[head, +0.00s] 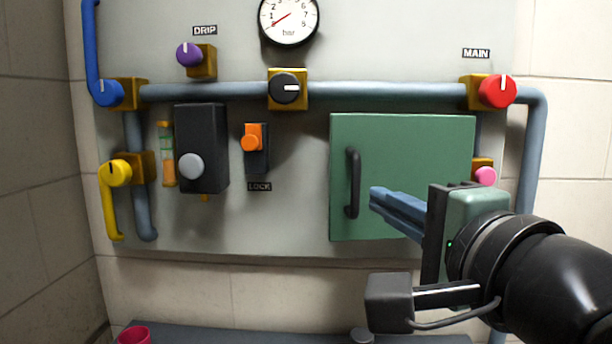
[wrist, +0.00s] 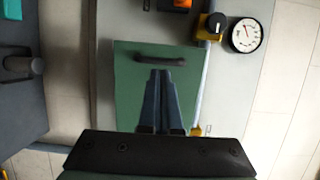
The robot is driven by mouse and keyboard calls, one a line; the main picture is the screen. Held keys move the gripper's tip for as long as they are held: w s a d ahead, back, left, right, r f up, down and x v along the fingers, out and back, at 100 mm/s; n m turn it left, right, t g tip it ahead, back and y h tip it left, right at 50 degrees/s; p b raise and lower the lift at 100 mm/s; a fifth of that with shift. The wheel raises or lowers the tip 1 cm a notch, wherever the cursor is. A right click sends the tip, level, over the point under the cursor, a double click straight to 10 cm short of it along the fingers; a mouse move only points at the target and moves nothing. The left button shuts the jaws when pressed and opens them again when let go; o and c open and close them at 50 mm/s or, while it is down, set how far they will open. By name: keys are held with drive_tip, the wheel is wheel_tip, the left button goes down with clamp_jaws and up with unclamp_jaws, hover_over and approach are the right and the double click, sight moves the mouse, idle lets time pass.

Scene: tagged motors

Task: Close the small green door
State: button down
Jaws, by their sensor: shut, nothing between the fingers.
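The small green door (head: 405,140) is on the right half of the grey panel, and it fills the middle of the wrist view (wrist: 130,85). It looks flat or nearly flat to the panel; I cannot tell if a small gap is left. Its dark upright bar handle (head: 352,183) is near its left edge and also shows in the wrist view (wrist: 160,61). My gripper (head: 375,197) is shut and empty, its blue fingers in front of the door, just right of the handle. In the wrist view its fingertips (wrist: 161,72) appear close to the handle; contact is unclear.
A black knob (head: 286,88) and blue-grey pipe (head: 400,91) run above the door. An orange lock switch (head: 252,140) is to its left. A red knob (head: 497,91) and pink knob (head: 485,176) are to its right. A dark ledge (head: 250,335) lies below.

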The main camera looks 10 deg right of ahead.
sight(353, 188)
drive_tip(key=w+p, duration=0.1)
drive_tip(key=w, duration=0.1)
drive_tip(key=shift+w+r, duration=0.1)
drive_tip(key=shift+w, duration=0.25)
drive_tip(key=shift+w+a, duration=0.1)
drive_tip(key=shift+w, duration=0.55)
drive_tip(key=shift+w+a+p, duration=0.15)
drive_tip(key=shift+w+p, duration=0.25)
drive_tip(key=shift+p, duration=0.15)
drive_tip(key=shift+w+a+p, duration=0.2)
drive_tip(key=shift+w+p, duration=0.35)
drive_tip(key=shift+w, duration=0.6)
drive_tip(key=shift+s, duration=0.15)
